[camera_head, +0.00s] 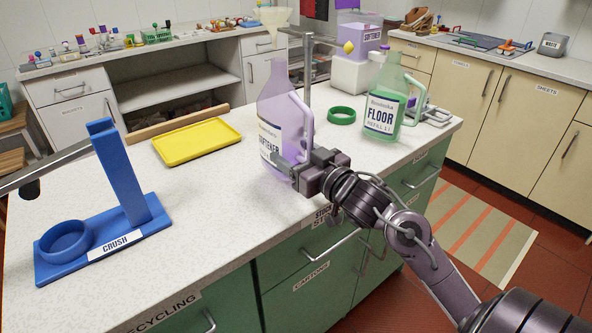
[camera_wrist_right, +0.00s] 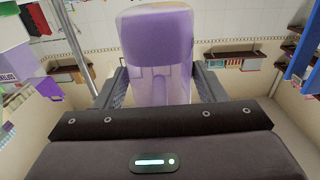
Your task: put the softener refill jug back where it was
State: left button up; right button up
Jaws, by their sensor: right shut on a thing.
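The softener refill jug (camera_head: 282,112) is a translucent purple jug with a white label, upright at the middle of the island counter in the head view. My right gripper (camera_head: 294,176) is shut on its lower part. In the right wrist view the purple jug (camera_wrist_right: 158,55) stands between the two fingers (camera_wrist_right: 158,88). The gripper hides part of the jug's lower side, and I cannot tell whether its base touches the counter. My left gripper is not in view.
A green floor refill jug (camera_head: 384,105) and a green ring (camera_head: 341,115) are to the right. A white stand with a purple softener box (camera_head: 361,42) is behind.

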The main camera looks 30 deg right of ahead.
notch_tip(320, 180, down, 3)
jog(key=shift+r, duration=0.1)
jog(key=shift+f, duration=0.25)
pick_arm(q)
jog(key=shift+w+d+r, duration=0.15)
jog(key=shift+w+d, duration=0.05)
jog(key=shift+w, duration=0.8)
pick_arm(e)
jog(key=o, duration=1.7)
jog(key=shift+f, duration=0.15)
jog(key=shift+c, duration=0.2)
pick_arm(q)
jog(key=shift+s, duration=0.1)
